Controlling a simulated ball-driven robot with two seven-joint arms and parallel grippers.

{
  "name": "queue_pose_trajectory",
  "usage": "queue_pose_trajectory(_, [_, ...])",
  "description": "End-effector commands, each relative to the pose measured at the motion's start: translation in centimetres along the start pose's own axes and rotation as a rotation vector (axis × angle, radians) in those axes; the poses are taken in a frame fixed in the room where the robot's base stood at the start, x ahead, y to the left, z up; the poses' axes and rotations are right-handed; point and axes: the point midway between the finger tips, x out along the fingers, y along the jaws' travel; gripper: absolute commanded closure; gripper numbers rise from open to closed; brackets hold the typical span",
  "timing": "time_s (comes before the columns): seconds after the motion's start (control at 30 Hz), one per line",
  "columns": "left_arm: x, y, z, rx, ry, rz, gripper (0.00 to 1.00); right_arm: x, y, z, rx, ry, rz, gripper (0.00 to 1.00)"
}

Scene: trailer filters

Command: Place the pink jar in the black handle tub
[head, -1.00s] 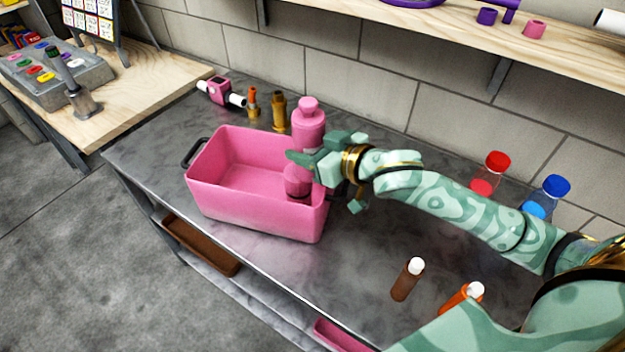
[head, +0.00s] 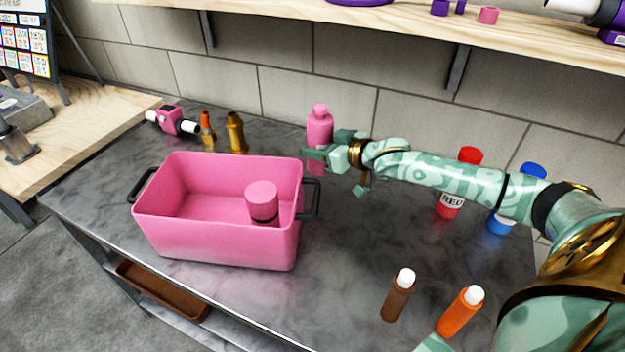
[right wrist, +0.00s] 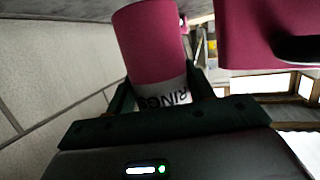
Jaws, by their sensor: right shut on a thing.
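The black handle tub (head: 215,245) is a pink open box with black handles, standing on the grey table. A pink cylindrical jar (head: 262,190) with a dark band stands inside it, toward the right wall. My right gripper (head: 318,155) is right of and behind the tub, shut on a taller pink bottle (head: 320,128). In the right wrist view the bottle (right wrist: 150,45) is between the fingers, with a white label partly showing. The tub (right wrist: 260,35) also shows there at upper right. The bottle's lower part is partly hidden by the gripper.
A brown bottle (head: 396,298) and an orange bottle (head: 460,312) stand at the front right. Red (head: 466,170) and blue (head: 530,178) bottles are partly behind my right arm. Gold fittings (head: 236,133) stand behind the tub. A shelf (head: 400,28) overhangs the back.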

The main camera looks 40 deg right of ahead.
Motion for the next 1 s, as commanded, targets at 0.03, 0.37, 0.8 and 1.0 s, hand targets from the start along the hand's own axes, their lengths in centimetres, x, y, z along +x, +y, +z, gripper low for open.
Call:
queue_pose_trajectory(0.03, [0.8, 0.1, 0.3, 0.0, -0.006, 0.003, 0.23, 0.5, 0.0, 1.6, 0.002, -0.004, 0.0, 0.72])
queue_pose_trajectory(0.37, [1.9, 0.4, 0.7, -0.001, -0.017, 0.007, 0.23, 1.5, 0.0, 4.6, 0.0, 0.0, -0.001, 0.72])
queue_pose_trajectory(0.8, [3.2, 0.6, 1.2, 0.0, -0.028, 0.011, 0.23, 2.4, 0.0, 7.7, -0.002, 0.001, 0.0, 0.72])
queue_pose_trajectory(1.0, [3.2, 0.6, 1.2, 0.0, -0.028, 0.012, 0.23, 2.5, 0.0, 8.0, -0.002, 0.001, 0.0, 0.38])
